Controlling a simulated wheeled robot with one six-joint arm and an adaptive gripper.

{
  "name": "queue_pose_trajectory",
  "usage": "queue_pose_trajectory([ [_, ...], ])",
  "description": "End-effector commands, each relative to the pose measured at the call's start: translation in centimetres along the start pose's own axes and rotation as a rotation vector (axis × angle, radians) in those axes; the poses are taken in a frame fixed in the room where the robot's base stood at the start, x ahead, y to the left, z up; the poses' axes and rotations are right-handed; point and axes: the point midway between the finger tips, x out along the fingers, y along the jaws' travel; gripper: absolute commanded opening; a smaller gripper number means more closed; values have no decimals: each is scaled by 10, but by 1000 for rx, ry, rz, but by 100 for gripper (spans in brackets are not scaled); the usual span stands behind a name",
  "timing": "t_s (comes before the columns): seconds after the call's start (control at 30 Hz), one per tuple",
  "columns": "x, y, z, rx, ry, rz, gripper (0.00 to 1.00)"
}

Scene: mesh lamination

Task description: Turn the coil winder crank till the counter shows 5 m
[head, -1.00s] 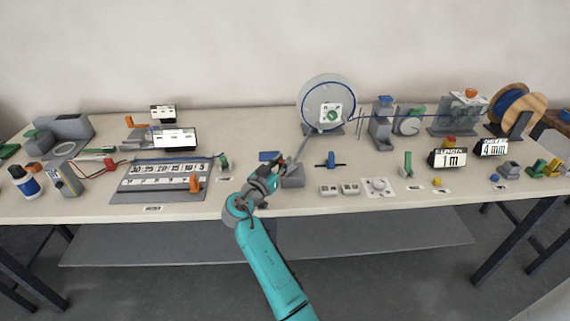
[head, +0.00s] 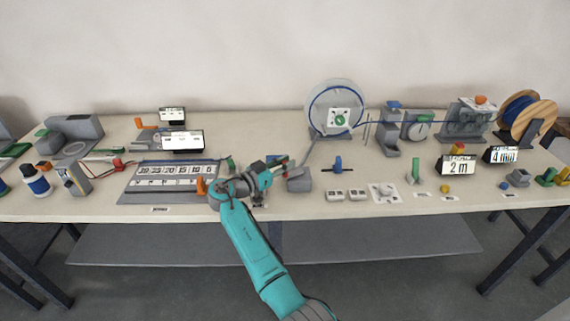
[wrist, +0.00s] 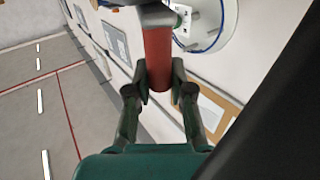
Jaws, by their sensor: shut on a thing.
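The coil winder's reel (head: 317,120), a pale disc with blue cable around its rim and a green mark at its hub, stands at the back of the bench. It also shows at the top of the wrist view (wrist: 226,28). The counter (head: 458,167), a black-framed white display on the right, reads 2 m. My gripper (head: 281,164) is in front of the reel, to its lower left. In the wrist view my gripper (wrist: 160,85) is shut around the red crank handle (wrist: 158,50).
A grey block (head: 299,184) stands close beside my gripper. A second display (head: 501,155) reads 4 mm. A wooden cable spool (head: 541,116) is at the far right. A panel with a numbered scale (head: 170,172) lies to the left. Several small parts crowd the bench front.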

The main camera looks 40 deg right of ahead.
Motion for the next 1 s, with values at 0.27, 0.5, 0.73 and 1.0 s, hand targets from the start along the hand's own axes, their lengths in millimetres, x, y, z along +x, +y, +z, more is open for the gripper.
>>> queue_pose_trajectory([
  [0.27,1,1,2,-2,-2,0,47],
  [0.5,0,0,1,-1,-1,-1,47],
  [0.73,-18,-1,1,-1,-1,-4,47],
  [1.0,-71,0,1,-2,-1,-4,47],
])
